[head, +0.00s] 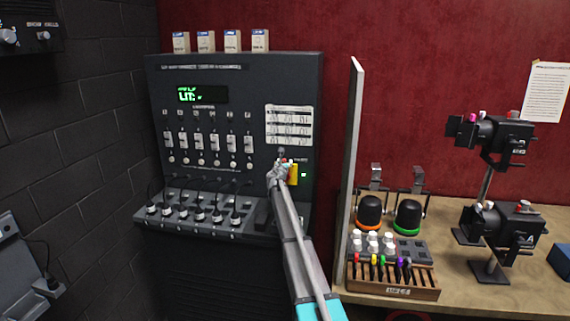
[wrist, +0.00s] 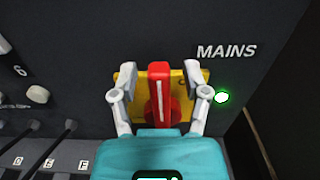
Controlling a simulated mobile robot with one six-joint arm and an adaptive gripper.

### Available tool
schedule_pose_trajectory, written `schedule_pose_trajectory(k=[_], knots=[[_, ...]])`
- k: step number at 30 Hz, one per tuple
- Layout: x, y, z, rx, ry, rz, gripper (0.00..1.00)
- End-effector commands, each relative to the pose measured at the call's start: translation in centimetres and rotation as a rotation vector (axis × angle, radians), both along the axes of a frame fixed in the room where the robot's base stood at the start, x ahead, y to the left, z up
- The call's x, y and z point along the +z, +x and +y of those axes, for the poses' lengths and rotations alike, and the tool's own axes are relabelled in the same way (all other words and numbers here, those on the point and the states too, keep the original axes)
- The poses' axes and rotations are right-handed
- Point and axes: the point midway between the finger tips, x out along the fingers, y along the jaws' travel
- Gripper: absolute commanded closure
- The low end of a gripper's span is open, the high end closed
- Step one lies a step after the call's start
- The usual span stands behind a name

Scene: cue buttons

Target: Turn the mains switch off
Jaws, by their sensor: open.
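The mains switch is a red lever (wrist: 159,85) on a yellow plate (wrist: 186,82), on the dark control panel under the word MAINS. The lever stands upright in the wrist view. My gripper (wrist: 160,95) is open, with one finger on each side of the lever; I cannot tell whether either touches it. A green lamp (wrist: 222,97) glows to the right of the plate. In the head view the yellow plate (head: 292,174) shows just right of my gripper (head: 280,172), which hides most of the lever.
The dark panel (head: 240,75) carries several sliders, plugged cables and a lit green display (head: 203,95). A thin upright board (head: 351,170) separates it from a wooden bench (head: 460,300) with lamps and a box of coloured parts. A brick wall stands at left.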

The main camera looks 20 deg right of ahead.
Motion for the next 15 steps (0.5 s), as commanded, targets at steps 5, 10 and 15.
schedule_pose_trajectory(k=[5,10,15], knots=[[0.00,0.01,0.01,0.000,0.000,0.000,0.40],[0.00,0.01,0.03,0.000,0.000,0.000,0.57],[0.00,0.01,0.05,0.000,0.000,0.000,0.88]])
